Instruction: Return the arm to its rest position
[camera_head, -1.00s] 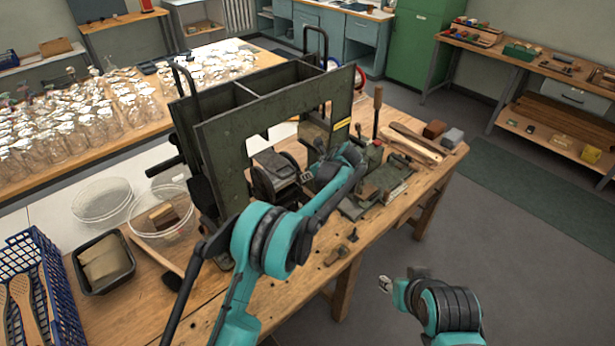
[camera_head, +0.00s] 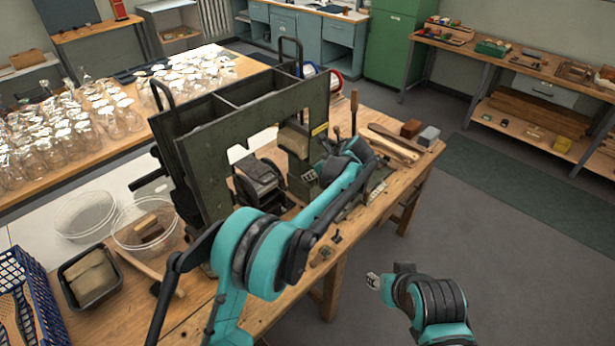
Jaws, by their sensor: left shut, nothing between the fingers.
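My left arm comes in from the lower left and reaches over the workbench (camera_head: 285,305) to the front of the dark green tufting machine (camera_head: 205,150). My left gripper (camera_head: 311,174) is at the far end of this arm, in front of the machine's right part, small and partly hidden by the wrist. It is shut and no object shows in it. My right arm is folded low at the lower right, over the floor. The tip of my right gripper (camera_head: 373,282) shows in front of the bench, too small to tell its jaws.
A clear round bowl (camera_head: 128,235) with wooden blocks, a black tray (camera_head: 68,290) and a blue crate (camera_head: 40,290) stand at the left. Tools and blocks (camera_head: 410,128) lie at the bench's right end. Many glass jars (camera_head: 60,145) stand behind. The floor (camera_head: 490,250) at right is clear.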

